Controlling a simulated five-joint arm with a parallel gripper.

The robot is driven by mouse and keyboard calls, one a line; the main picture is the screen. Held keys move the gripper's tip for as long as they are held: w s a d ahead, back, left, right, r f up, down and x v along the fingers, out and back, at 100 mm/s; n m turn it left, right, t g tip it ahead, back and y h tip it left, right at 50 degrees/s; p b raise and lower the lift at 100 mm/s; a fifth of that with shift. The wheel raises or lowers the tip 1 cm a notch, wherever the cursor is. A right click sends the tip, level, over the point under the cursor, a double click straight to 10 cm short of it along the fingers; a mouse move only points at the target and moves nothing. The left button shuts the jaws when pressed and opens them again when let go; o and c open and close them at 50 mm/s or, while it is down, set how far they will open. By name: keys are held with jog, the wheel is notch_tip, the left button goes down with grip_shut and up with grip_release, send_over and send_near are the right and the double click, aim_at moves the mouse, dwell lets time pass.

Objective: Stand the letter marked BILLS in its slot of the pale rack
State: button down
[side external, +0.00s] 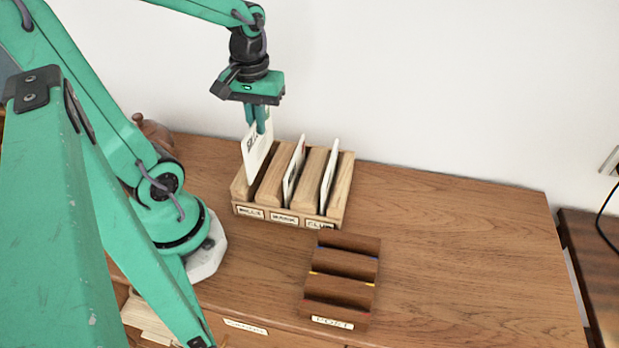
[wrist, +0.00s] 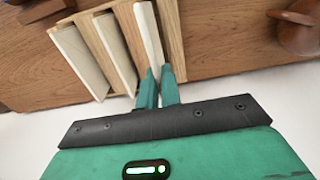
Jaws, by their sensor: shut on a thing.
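My gripper (side external: 257,130) is shut on the upper part of a white letter (side external: 257,158), whose partly covered marking looks like BILLS. The letter is near upright, slightly tilted, over the leftmost slot of the pale rack (side external: 283,216), above the label that seems to read BILLS. I cannot tell whether its lower edge is inside the slot. White letters stand in the middle slot (side external: 294,170) and the right slot (side external: 329,177). In the wrist view my gripper (wrist: 157,85) holds the letter (wrist: 148,35) at the rack's rightmost slot, with the other two letters to its left.
A dark brown rack (side external: 341,285) with empty grooves and a label like POST lies in front on the wooden desk (side external: 455,240). A brown rounded object (side external: 152,130) stands behind my base. The desk's right side is clear. A white wall is behind.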

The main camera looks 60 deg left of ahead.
aim_at(262, 162)
jog(key=shift+f, duration=3.55)
dwell(1.0)
jog(key=c, duration=1.5)
grip_release()
jog(key=shift+r, duration=0.2)
jog(key=shift+r, duration=4.3)
